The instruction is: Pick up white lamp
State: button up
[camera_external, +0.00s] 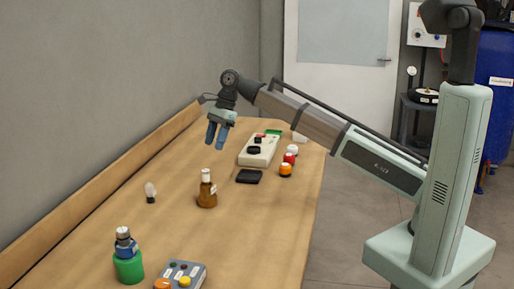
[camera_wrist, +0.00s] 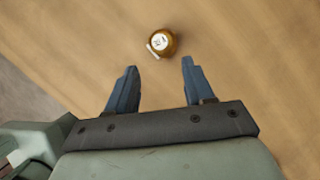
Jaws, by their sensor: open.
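Two things could be the white lamp. A small bulb (camera_external: 150,191) with a whitish top and dark base stands upright on the table at left. A white domed piece (camera_external: 292,150) stands by red and orange ones at the table's right side. Neither shows in the wrist view. My gripper (camera_external: 215,138) is open and empty, raised above the far part of the table, between the two in the picture. In the wrist view my gripper (camera_wrist: 159,65) has its two blue fingers apart, with bare table between them.
A brown bottle (camera_external: 207,190) with a white cap stands mid-table; it shows beyond my fingertips in the wrist view (camera_wrist: 170,48). A pale device (camera_external: 259,151), black block (camera_external: 249,176), green-based bottle (camera_external: 128,268) and grey button box (camera_external: 178,275) are also on the table. A wall borders the left.

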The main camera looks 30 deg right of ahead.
jog(key=shift+o, duration=0.3)
jog(key=o, duration=0.5)
jog(key=m+t+y, duration=0.7)
jog(key=m, duration=0.1)
send_near(290, 147)
jog(key=d, duration=0.4)
jog(key=shift+f, duration=0.1)
jog(key=x, duration=0.8)
jog(key=shift+w+a, duration=0.15)
jog(key=shift+a, duration=0.05)
jog(key=shift+s+x, duration=0.15)
jog(key=shift+x, duration=1.15)
jog(key=shift+s+x, duration=0.15)
jog(key=shift+x, duration=1.15)
